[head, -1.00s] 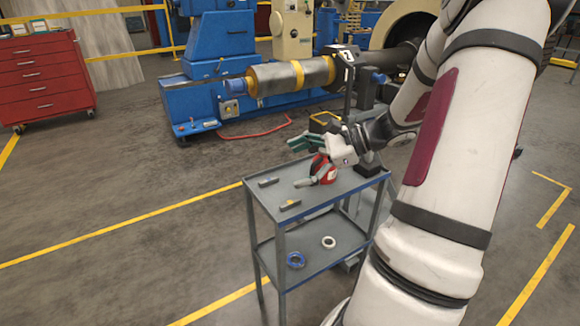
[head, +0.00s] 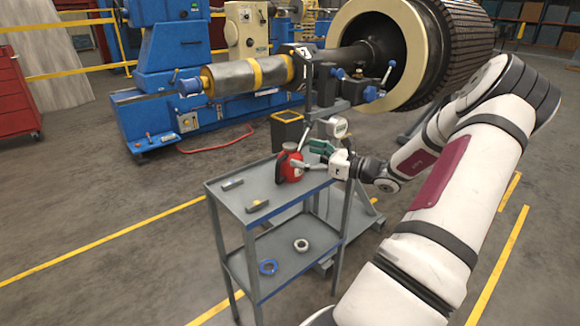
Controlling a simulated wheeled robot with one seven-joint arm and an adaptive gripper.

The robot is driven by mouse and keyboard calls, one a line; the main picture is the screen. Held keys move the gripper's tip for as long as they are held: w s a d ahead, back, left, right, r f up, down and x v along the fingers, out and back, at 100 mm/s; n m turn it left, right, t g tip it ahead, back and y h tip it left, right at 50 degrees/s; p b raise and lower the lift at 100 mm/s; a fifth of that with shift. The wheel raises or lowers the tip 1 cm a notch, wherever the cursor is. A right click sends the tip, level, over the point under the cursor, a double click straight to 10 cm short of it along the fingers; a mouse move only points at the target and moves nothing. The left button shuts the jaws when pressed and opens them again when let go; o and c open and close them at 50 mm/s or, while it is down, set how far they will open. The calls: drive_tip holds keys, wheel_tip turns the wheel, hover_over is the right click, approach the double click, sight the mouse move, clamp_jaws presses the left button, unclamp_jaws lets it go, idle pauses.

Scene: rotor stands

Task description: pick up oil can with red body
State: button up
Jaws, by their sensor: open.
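The oil can with the red body (head: 290,167) stands upright on the top shelf of a grey cart (head: 237,195), towards its back right. A thin spout rises from the can's top. My gripper (head: 314,156) is open just to the right of the can, its green-tipped fingers pointing left towards it. The near finger looks to be beside or in front of the can's lower right side. Whether it touches the can I cannot tell.
A blue ring (head: 268,267) and a pale ring (head: 301,245) lie on the lower shelf. A rotor on its stand (head: 372,50) rises behind the cart. Open floor lies left of the cart.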

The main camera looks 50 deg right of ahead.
sight(291, 152)
drive_tip(key=shift+w+a+f+b, duration=0.1)
drive_tip(key=shift+w+b, duration=0.4)
drive_tip(key=shift+w, duration=1.05)
drive_tip(key=shift+w+a+f+b, duration=0.1)
drive_tip(key=shift+w+b, duration=0.4)
drive_tip(key=shift+w, duration=1.05)
drive_tip(key=shift+f, duration=0.1)
clamp_jaws()
